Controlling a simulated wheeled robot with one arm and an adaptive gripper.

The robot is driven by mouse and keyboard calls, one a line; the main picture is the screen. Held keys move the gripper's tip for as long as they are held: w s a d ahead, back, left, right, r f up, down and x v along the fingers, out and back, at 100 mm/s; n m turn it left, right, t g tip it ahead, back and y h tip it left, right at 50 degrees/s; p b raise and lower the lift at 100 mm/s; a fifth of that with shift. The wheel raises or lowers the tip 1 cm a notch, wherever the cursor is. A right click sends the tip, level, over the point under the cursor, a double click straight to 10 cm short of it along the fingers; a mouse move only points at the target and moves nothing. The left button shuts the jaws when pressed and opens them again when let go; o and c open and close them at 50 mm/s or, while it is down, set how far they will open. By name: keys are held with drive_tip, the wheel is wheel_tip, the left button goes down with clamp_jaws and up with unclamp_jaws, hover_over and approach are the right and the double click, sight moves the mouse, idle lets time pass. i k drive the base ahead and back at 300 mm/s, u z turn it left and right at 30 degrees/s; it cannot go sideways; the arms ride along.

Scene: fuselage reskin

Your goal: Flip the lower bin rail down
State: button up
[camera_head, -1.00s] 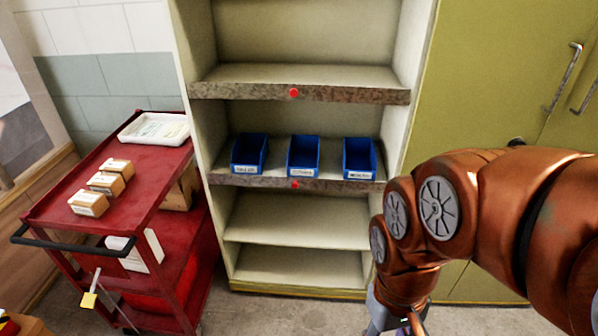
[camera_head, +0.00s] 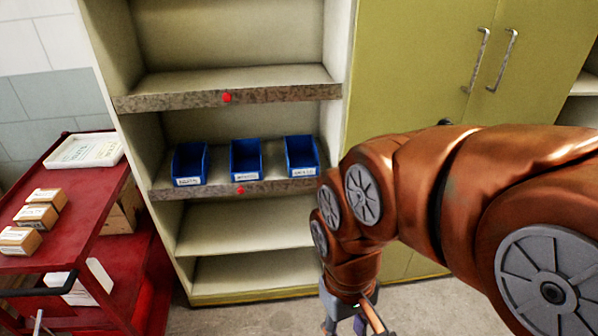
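The lower bin rail (camera_head: 215,190) is a brown, worn strip along the front edge of the middle shelf, with a red knob (camera_head: 239,190) near its middle. Three blue bins, a left one (camera_head: 189,164), a middle one (camera_head: 246,160) and a right one (camera_head: 301,156), stand on the shelf just behind it. A similar upper rail (camera_head: 180,99) with a red knob (camera_head: 227,97) runs along the shelf above. My gripper (camera_head: 345,330) is at the bottom edge, low and to the right of the rail, apart from it. Its fingertips are cut off by the frame.
A red cart (camera_head: 75,217) with small boxes (camera_head: 35,216) and a white tray (camera_head: 85,150) stands left of the shelf unit. A green cabinet (camera_head: 408,60) with metal handles is on the right. Bare floor (camera_head: 250,318) lies in front of the shelves.

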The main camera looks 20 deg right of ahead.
sight(304, 182)
drive_tip(key=k, duration=0.65)
drive_tip(key=u, duration=0.8)
drive_tip(key=i, duration=1.55)
drive_tip(key=z, duration=0.55)
